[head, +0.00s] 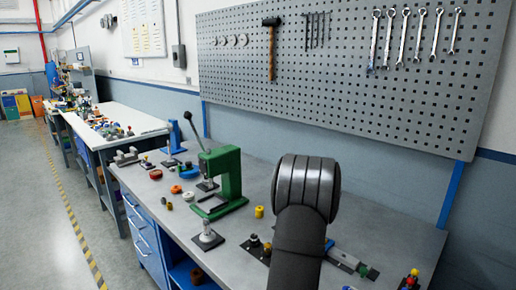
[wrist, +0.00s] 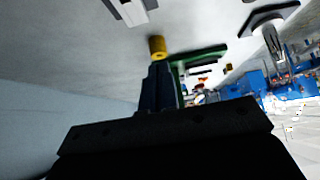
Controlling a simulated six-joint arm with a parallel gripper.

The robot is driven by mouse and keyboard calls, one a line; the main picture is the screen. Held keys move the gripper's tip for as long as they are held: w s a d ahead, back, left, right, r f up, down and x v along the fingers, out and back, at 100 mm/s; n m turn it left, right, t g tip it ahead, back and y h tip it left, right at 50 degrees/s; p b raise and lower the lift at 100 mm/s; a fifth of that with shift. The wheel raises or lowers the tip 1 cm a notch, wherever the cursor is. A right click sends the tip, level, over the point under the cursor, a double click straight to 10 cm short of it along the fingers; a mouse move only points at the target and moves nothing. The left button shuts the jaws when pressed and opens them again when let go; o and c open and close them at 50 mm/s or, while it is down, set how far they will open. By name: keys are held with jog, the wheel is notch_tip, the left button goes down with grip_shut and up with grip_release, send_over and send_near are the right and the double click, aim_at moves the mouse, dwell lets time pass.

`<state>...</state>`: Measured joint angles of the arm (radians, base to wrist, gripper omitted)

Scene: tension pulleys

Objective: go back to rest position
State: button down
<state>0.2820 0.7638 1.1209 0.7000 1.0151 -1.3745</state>
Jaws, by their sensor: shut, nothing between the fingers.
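My gripper (wrist: 160,72) is in the wrist view, its dark fingers together with nothing held between them. A small yellow cylinder (wrist: 157,46) appears just beyond the fingertips, apart from the grip. The same yellow cylinder (head: 259,211) stands on the bench in the head view, left of my arm. My dark arm rises over the bench in the head view and hides part of it. The fingers do not show in the head view.
A green press (head: 229,172) stands on the grey bench (head: 165,205). A post on a black base (head: 207,237) is in front of it. A pegboard (head: 340,85) with wrenches and a hammer (head: 271,48) hangs behind. Small parts lie at the bench's right end.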

jog(key=shift+s+r+m+h, duration=0.3)
jog(key=shift+s+r+m, duration=0.1)
jog(key=shift+s+r, duration=0.25)
jog(key=shift+w, duration=0.1)
dwell(1.2)
